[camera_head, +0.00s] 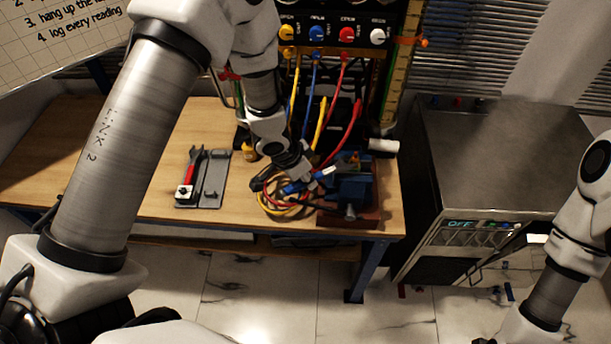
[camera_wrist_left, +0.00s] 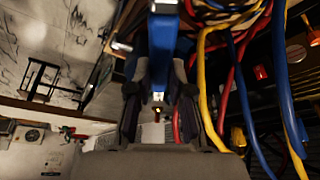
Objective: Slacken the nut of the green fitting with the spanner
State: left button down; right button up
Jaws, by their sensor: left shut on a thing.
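My left gripper (camera_head: 300,174) is shut on a blue-handled tool (camera_head: 294,187), likely the spanner, among the hoses at the bench's right part. The tool's pale end (camera_head: 327,171) points right, toward a blue vise-like block (camera_head: 350,190). In the left wrist view, the blue handle (camera_wrist_left: 163,50) runs up from between the fingers of the gripper (camera_wrist_left: 160,105). I cannot clearly make out the green fitting or its nut; clutter by the block hides them. Whether the tool touches a nut cannot be told. My right arm shows at the right, but its gripper is not in view.
A red-handled spanner (camera_head: 187,176) lies on a grey holder (camera_head: 212,178) on the bench. Coiled yellow and red hoses (camera_head: 272,203) lie by the block. A panel with coloured knobs (camera_head: 335,35) stands behind. A metal cabinet (camera_head: 485,150) is at the right. The bench's left is clear.

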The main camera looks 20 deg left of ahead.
pick_arm(q)
jog(key=shift+w+d+p, duration=0.5)
jog(key=shift+w+p, duration=0.15)
dwell(0.7)
jog(key=d+n, duration=0.1)
jog(key=s+d+n+y+b, duration=0.1)
jog(key=shift+s+d+n+t, duration=0.2)
jog(key=shift+d+n+t, duration=0.05)
jog(key=shift+n+t, duration=0.05)
dwell(0.4)
jog(key=shift+s+d+n+p, duration=0.3)
jog(key=shift+s+d+n, duration=0.05)
jog(key=shift+d+n, duration=0.35)
dwell(0.5)
jog(key=shift+w+a, duration=0.1)
jog(key=shift+a, duration=0.2)
jog(key=shift+w+a+m, duration=0.1)
jog(key=shift+a+m, duration=0.15)
jog(key=shift+m, duration=0.25)
jog(key=shift+w+a+m, duration=0.2)
jog(key=shift+a+m, duration=0.2)
